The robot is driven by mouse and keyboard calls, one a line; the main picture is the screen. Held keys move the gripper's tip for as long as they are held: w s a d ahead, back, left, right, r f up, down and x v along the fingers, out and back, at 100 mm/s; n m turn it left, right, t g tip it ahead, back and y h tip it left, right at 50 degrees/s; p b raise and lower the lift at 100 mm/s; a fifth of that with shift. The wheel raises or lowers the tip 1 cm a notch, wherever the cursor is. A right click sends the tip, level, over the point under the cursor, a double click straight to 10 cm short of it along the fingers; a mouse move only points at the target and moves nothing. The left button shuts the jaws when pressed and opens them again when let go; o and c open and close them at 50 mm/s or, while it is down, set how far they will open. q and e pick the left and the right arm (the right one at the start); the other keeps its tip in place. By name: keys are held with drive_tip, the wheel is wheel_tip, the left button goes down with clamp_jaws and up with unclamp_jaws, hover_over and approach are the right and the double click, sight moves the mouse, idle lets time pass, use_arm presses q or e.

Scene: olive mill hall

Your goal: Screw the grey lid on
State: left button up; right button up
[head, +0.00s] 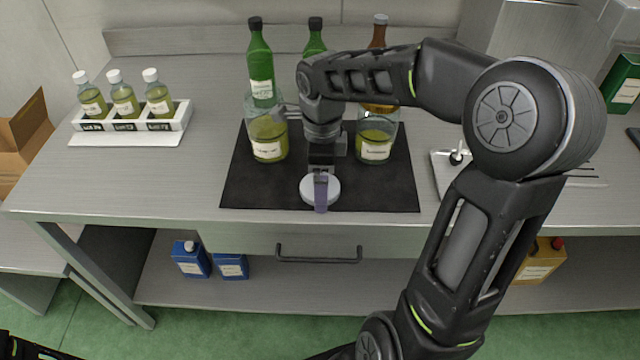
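The grey lid (307,190) is a pale round disc low over or on the front of the black mat (245,193); I cannot tell whether it touches the mat. My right gripper (321,190) points down at it, with a purple finger-like strip crossing the lid's front. Whether the fingers grip the lid is unclear. Two glass jars with yellow-green contents and white labels stand on the mat, the left jar (268,138) and the right jar (375,142), one each side of my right wrist. Their tops are partly hidden. My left gripper is out of view.
Green bottles (260,65) and a brown bottle (379,32) stand behind the jars. A white rack (182,117) with several small bottles is at the left. A white tray (440,160) lies at the right, partly behind my arm. The bench's front left is clear.

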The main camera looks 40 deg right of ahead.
drive_tip(key=shift+f, duration=0.35)
idle(0.3)
drive_tip(key=c, duration=1.4)
drive_tip(key=shift+r, duration=0.15)
wheel_tip(320, 180, up, 10)
drive_tip(key=shift+f, duration=0.1)
idle(0.3)
